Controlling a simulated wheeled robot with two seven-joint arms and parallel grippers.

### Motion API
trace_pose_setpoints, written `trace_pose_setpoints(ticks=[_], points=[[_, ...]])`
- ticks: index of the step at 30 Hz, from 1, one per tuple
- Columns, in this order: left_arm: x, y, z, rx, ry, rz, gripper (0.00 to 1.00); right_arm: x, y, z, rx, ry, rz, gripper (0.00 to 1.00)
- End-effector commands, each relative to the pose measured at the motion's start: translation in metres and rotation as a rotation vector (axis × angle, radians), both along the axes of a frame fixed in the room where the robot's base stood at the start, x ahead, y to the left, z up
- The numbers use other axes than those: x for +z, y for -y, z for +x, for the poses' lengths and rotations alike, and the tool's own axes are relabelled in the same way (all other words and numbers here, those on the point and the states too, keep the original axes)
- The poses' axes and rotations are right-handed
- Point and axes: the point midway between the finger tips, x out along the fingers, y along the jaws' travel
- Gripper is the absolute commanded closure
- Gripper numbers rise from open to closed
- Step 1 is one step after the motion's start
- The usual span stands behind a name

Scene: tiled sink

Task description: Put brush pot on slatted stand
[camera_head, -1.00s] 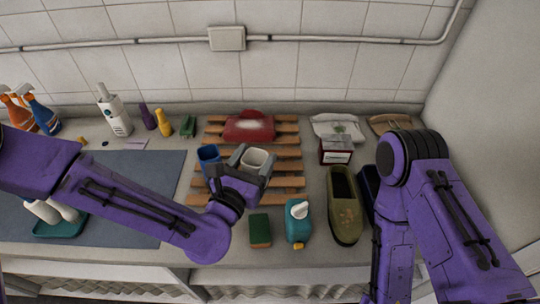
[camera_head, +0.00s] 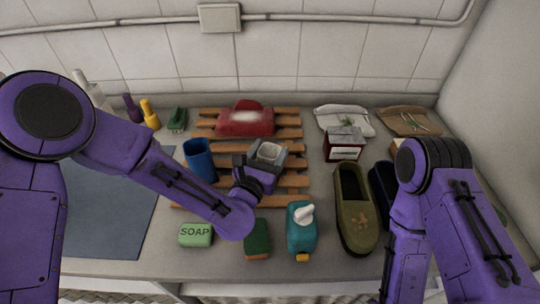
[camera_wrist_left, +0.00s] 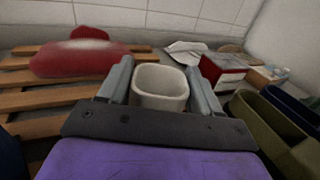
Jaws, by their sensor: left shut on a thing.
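The brush pot is a cream, square-rimmed cup (camera_head: 268,152), and it also shows upright in the left wrist view (camera_wrist_left: 160,85). My left gripper (camera_head: 266,155) is shut on it, with one finger on each side. The slatted stand (camera_head: 291,134) is a set of brown wooden slats on the counter, and it also shows at the left of the left wrist view (camera_wrist_left: 40,103). The gripper and pot are over the stand's middle right part. The pot's base is hidden, so I cannot tell whether it touches the slats. My right gripper is out of view.
A red bag-like thing (camera_head: 245,122) lies on the stand's back, and a blue cup (camera_head: 199,160) stands at its left. In front are green soap (camera_head: 196,235), a sponge (camera_head: 257,238) and a teal bottle (camera_head: 301,232). A red box (camera_head: 343,145) and olive shoe (camera_head: 353,205) are right.

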Motion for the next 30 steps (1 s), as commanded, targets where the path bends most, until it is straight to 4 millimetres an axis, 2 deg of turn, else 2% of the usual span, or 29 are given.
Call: trace_pose_setpoints(ticks=[1,2,3,4,14,17,26,27,30], points=[[0.0,-0.001,0.0,0.001,-0.003,0.001,0.9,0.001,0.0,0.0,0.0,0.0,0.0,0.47],[0.0,-0.001,-0.001,0.001,-0.004,0.002,0.27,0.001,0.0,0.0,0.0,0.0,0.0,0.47],[0.0,-0.001,-0.001,0.0,-0.004,0.002,0.14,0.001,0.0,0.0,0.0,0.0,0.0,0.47],[0.0,-0.001,-0.001,0.0,-0.003,0.002,0.11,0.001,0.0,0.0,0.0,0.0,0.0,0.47],[-0.001,-0.003,-0.005,0.001,-0.004,0.002,0.11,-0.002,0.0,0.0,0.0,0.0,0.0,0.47],[-0.004,-0.009,-0.019,0.001,-0.004,0.001,0.11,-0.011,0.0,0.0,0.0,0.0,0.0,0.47],[-0.005,-0.039,-0.091,0.0,-0.004,-0.001,0.11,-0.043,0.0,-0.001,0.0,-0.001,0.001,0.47],[0.007,-0.04,-0.095,0.0,-0.004,0.005,0.11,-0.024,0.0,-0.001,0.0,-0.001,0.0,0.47],[0.008,-0.043,-0.103,0.001,-0.004,0.008,0.11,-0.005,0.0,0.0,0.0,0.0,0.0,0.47]])
